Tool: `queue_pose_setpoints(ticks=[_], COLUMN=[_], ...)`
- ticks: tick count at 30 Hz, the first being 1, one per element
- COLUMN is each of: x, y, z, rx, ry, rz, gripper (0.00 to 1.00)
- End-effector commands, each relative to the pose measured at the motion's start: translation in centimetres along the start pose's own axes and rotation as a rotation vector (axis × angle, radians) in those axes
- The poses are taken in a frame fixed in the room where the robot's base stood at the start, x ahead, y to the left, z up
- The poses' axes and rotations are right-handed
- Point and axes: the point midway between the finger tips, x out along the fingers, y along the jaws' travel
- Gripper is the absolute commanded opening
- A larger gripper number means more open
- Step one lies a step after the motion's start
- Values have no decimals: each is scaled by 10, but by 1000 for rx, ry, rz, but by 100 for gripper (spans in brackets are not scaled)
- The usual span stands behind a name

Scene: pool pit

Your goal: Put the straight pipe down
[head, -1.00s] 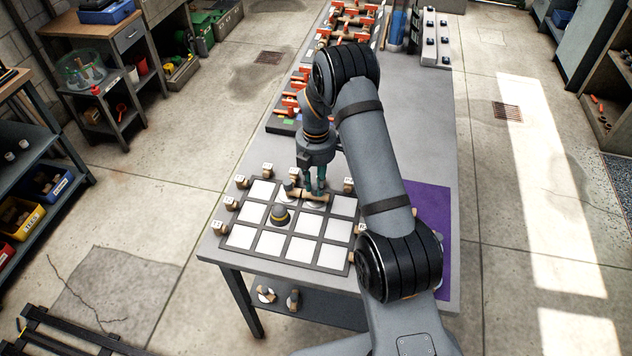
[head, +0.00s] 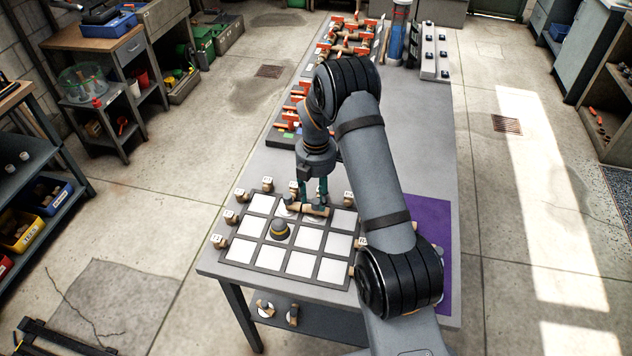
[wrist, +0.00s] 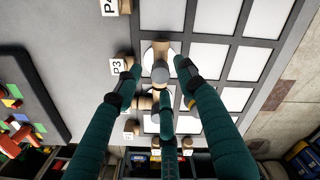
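My gripper (head: 314,201) has teal fingers and hangs over the back row of a grid board (head: 268,243) of white squares. A tan straight pipe (head: 314,211) lies low between the fingers. A second tan fitting (wrist: 143,102) is close beside the left finger.
A dark cone-shaped piece with a yellow band (head: 279,229) stands on the board nearby. Labelled tan blocks, including P3 (wrist: 116,67), line the board's edge. Red and orange valve parts (head: 298,92) fill the table behind. A purple mat (head: 430,222) lies to the right.

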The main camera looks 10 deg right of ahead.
Motion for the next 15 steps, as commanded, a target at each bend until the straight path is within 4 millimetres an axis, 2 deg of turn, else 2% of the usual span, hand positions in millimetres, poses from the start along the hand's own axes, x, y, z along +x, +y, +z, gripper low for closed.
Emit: queue_pose_setpoints(ticks=[9, 15], x=[-66, -98], y=[2, 1], z=[0, 0], rx=[-1, 0], ry=[-2, -1], rz=[7, 4], gripper=[39, 39])
